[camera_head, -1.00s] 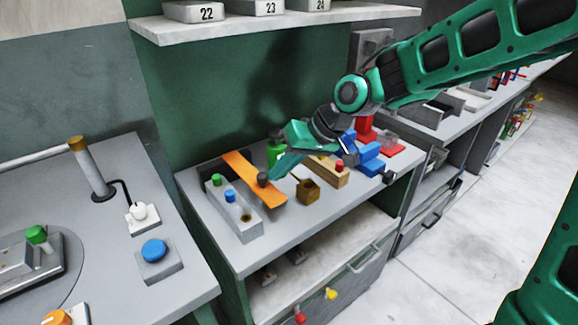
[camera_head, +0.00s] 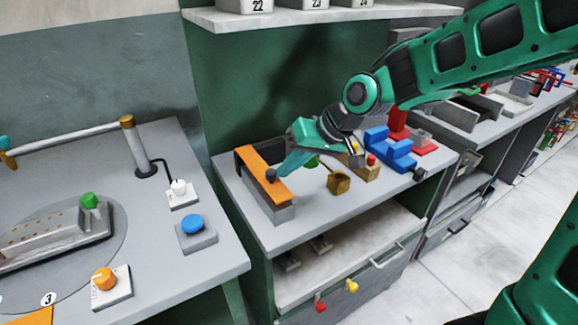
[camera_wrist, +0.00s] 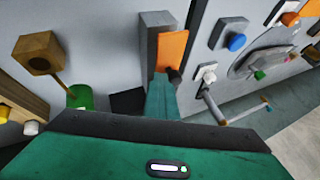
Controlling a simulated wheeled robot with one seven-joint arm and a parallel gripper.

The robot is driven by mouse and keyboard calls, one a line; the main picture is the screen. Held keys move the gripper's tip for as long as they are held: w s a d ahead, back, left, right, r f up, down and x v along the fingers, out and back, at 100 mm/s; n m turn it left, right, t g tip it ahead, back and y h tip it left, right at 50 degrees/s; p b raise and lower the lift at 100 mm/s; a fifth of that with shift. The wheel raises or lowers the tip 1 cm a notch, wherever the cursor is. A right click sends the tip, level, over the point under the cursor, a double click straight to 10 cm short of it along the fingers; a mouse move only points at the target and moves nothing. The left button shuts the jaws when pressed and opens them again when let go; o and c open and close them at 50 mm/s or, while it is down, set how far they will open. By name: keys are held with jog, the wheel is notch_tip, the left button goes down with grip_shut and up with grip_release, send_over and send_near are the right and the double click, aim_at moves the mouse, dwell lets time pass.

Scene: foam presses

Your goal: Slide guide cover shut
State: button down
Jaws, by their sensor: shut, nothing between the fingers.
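The guide cover (camera_head: 262,176) is an orange plate with a dark knob (camera_head: 270,174) on it. It lies lengthwise over the grey guide block (camera_head: 283,214), whose front end shows below it. No pegs of the block show now. In the wrist view the orange cover (camera_wrist: 173,48) lies along the grey block (camera_wrist: 148,40), with the dark knob near its lower end. My gripper (camera_head: 281,171) is shut and empty, its tips beside the knob on the right. They look to be against the knob, but contact is hard to tell.
A brown cup-like block (camera_head: 339,182), a green cylinder (camera_wrist: 80,97) and blue stepped blocks (camera_head: 390,148) stand right of the cover. A left bench holds a blue button (camera_head: 192,224) and a white knob (camera_head: 178,187). A shelf (camera_head: 300,17) hangs above.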

jog(key=shift+s+a, duration=0.1)
jog(key=shift+a, duration=0.15)
jog(key=s+d+r, duration=0.2)
jog(key=d+r, duration=0.6)
jog(key=d, duration=0.2)
jog(key=s+d+f+m+h, duration=0.2)
jog(key=s+d+f, duration=0.15)
jog(key=d, duration=0.55)
jog(key=s+d+f+m+h, duration=0.25)
jog(key=s+d, duration=0.25)
jog(key=d, duration=0.3)
jog(key=s+d+f+m+g+h, duration=0.1)
jog(key=s+d+m, duration=0.1)
jog(key=s+d, duration=0.3)
jog(key=s+d+f+m+g, duration=0.2)
jog(key=s+d+m, duration=0.1)
jog(key=s, duration=0.7)
jog(key=shift+s+d+f+g+h, duration=0.15)
jog(key=shift+d+f+g+h, duration=0.2)
jog(key=shift+d, duration=0.5)
